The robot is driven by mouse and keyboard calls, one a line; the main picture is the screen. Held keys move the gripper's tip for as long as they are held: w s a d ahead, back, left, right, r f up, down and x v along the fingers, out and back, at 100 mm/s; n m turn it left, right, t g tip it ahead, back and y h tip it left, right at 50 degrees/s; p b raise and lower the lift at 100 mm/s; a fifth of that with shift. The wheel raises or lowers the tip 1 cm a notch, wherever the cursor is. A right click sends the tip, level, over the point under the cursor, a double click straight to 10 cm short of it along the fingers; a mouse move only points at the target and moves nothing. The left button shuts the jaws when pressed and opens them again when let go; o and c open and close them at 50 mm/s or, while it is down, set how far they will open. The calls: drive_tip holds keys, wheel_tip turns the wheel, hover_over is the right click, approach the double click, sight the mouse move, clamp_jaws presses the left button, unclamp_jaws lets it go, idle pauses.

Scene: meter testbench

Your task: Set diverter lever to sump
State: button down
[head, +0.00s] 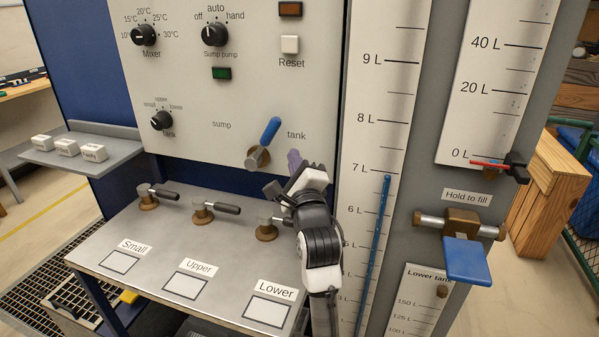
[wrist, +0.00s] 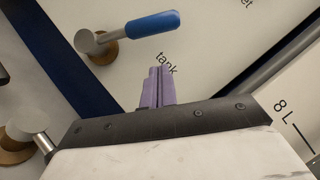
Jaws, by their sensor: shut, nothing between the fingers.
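The diverter lever (head: 264,143) has a blue handle on a brass-coloured pivot, mounted on the white panel. Its handle points up and to the right, between the printed words "sump" (head: 221,125) on the left and "tank" (head: 297,134) on the right, leaning to the tank side. In the wrist view the lever (wrist: 150,27) lies above the fingers, apart from them. My gripper (head: 294,158) is shut and empty, its purple fingertips just below the word "tank", to the right of the lever. The fingertips (wrist: 157,72) also show in the wrist view.
Several small valves with dark handles, one at Small (head: 164,193), one at Upper (head: 222,207), stand on the grey shelf below the panel. A tall gauge (head: 390,100) is to the right. A blue hold-to-fill paddle (head: 466,261) sticks out farther right. The panel left of the lever is clear.

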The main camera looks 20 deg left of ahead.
sight(264, 144)
drive_tip(key=shift+w+a+r+p, duration=0.3)
drive_tip(key=shift+a+r, duration=0.1)
drive_tip(key=shift+a, duration=0.25)
drive_tip(key=shift+w+a+r+p, duration=0.25)
drive_tip(key=shift+a+r, duration=0.1)
drive_tip(key=shift+a, duration=0.3)
drive_tip(key=shift+w+a+r+p, duration=0.3)
drive_tip(key=shift+a+r, duration=0.1)
drive_tip(key=shift+a, duration=0.25)
drive_tip(key=shift+a+r, duration=0.1)
